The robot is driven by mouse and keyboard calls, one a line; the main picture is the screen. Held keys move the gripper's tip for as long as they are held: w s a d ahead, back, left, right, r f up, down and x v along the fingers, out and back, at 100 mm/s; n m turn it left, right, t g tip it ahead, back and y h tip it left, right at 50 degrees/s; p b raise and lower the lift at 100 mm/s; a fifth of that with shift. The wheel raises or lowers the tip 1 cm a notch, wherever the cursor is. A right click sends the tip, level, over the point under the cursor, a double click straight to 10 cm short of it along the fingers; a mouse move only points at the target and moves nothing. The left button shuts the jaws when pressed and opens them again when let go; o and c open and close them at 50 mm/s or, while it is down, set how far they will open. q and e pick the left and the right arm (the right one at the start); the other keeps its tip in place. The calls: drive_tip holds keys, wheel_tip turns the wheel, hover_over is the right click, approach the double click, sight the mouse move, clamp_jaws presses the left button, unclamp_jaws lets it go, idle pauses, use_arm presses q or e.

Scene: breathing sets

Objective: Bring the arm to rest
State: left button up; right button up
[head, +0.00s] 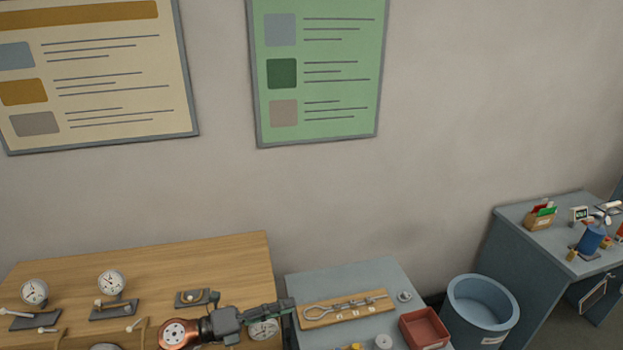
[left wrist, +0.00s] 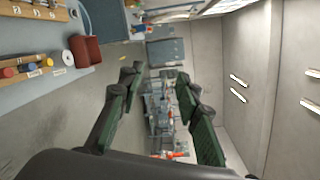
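My left arm (head: 178,333) comes in low over the wooden table. Its left gripper (head: 283,307) points right, toward the gap between the wooden table and the grey table. In the left wrist view the left gripper (left wrist: 158,82) has its two green-padded fingers spread apart with nothing between them. A white dial gauge (head: 263,330) shows just below the fingers in the head view. I cannot tell how far the gripper is above it. My right gripper is in neither view.
The wooden table (head: 215,257) carries more dial gauges (head: 111,283). The grey table (head: 345,272) holds a wooden tool board (head: 320,320) and a red bin (head: 424,328). A blue-grey bucket (head: 481,312) stands beside it. A cluttered bench (head: 520,240) is at far right.

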use_arm(q)
drive_tip(key=w+a+n+t+y, duration=0.4)
drive_tip(key=a+n+t+y, duration=0.4)
drive_tip(key=a+n+t, duration=0.75)
drive_tip(key=s+a+f+n+g+y, duration=0.4)
drive_tip(key=a+f+n+y, duration=0.15)
drive_tip(key=f+n, duration=0.2)
drive_tip(key=s+a+f+n+g+y, duration=0.45)
drive_tip(key=a+f+n, duration=0.25)
drive_tip(key=f, duration=0.2)
drive_tip(key=s+f+n+g, duration=0.25)
drive_tip(key=s+f, duration=0.25)
drive_tip(key=s, duration=0.4)
drive_tip(key=s+f+n+g+h, duration=0.1)
drive_tip(key=s+f+n+g, duration=0.1)
drive_tip(key=s+f+g, duration=0.35)
drive_tip(key=s+f+n+g, duration=0.2)
drive_tip(key=s+f, duration=0.4)
drive_tip(key=s, duration=0.5)
wheel_tip(320, 180, down, 37)
drive_tip(key=s+d+m+g+b, duration=0.1)
drive_tip(key=s+g+b, duration=0.15)
drive_tip(key=b, duration=0.35)
drive_tip(key=s+f+b, duration=0.4)
drive_tip(key=s+f, duration=1.5)
drive_tip(key=f, duration=0.1)
drive_tip(key=shift+d+f+m+h, duration=0.2)
drive_tip(key=shift+f+m+h, duration=0.15)
drive_tip(key=shift+h, duration=0.05)
